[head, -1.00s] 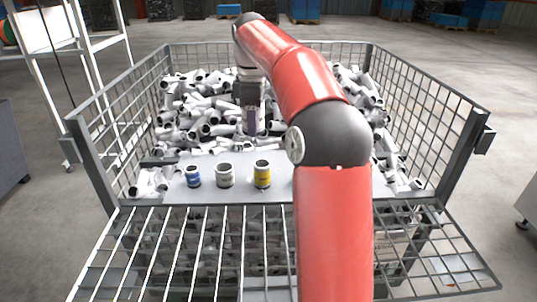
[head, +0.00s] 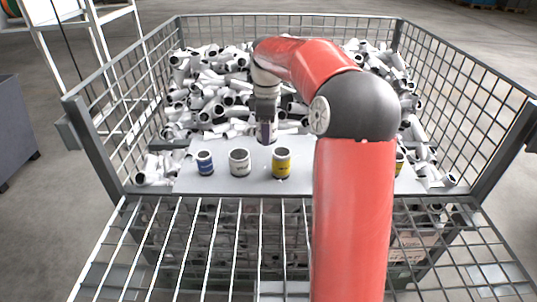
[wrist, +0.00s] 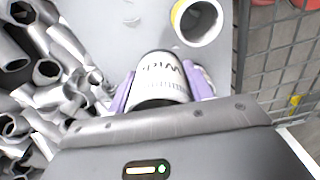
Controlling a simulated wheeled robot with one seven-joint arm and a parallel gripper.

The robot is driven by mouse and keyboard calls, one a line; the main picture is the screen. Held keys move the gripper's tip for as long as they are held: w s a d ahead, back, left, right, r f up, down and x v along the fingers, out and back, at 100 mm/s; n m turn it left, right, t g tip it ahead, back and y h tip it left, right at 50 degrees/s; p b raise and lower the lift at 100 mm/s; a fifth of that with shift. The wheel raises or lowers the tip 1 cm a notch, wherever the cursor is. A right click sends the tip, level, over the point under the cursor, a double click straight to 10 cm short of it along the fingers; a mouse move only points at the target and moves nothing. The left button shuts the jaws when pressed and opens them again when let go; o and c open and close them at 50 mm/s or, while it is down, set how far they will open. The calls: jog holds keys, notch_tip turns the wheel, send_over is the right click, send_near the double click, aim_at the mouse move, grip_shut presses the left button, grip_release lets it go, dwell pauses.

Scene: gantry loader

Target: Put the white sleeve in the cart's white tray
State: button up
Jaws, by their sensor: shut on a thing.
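My gripper (head: 266,134) is over the far part of the pale board in the bin, its purple fingers pointing down. In the wrist view my gripper (wrist: 165,88) is shut on a white sleeve (wrist: 158,75) with dark lettering, one finger on each side. In the head view the held sleeve is mostly hidden behind the finger. Whether it touches the board is unclear. Another whitish sleeve (head: 239,163) stands on the board, nearer than my gripper. The cart and its white tray cannot be made out.
A blue-banded sleeve (head: 205,163) and a yellow-banded sleeve (head: 281,163) stand on the board (head: 260,184). The yellow one also shows in the wrist view (wrist: 180,20). Grey-white pipe pieces (head: 205,90) are heaped behind. Wire mesh walls (head: 465,110) enclose the bin.

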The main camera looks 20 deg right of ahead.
aim_at(268, 161)
jog(key=shift+f+b, duration=0.3)
jog(key=shift+f, duration=3.55)
jog(key=o, duration=1.3)
jog(key=shift+f, duration=0.15)
